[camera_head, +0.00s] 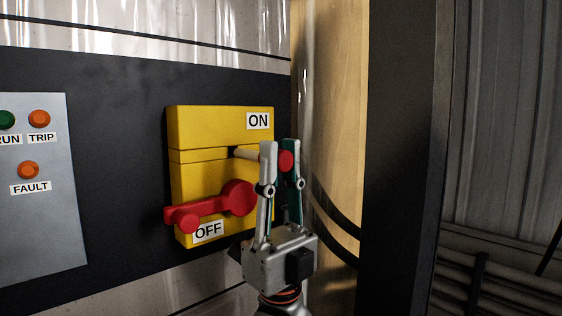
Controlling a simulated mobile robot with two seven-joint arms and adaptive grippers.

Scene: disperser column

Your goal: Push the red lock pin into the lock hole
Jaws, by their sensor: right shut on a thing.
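The lock pin has a pale shaft (246,154) and a red head (286,161). My right gripper (278,150) is shut on the pin, with the red head showing between its fingertips. The shaft points left toward the yellow switch box (210,127), and its tip is at a dark opening, the lock hole (233,151), on the box's front. I cannot tell how deep the tip sits, and the fingers hide part of the shaft. A red switch handle (212,206) on the box points left, near the OFF label (208,231). My left gripper is not in view.
The ON label (258,121) is at the box's upper right. A grey panel (45,235) with RUN, TRIP and FAULT lights is at the left. Dark cables (335,218) and a dark post (398,150) stand to the right of my gripper.

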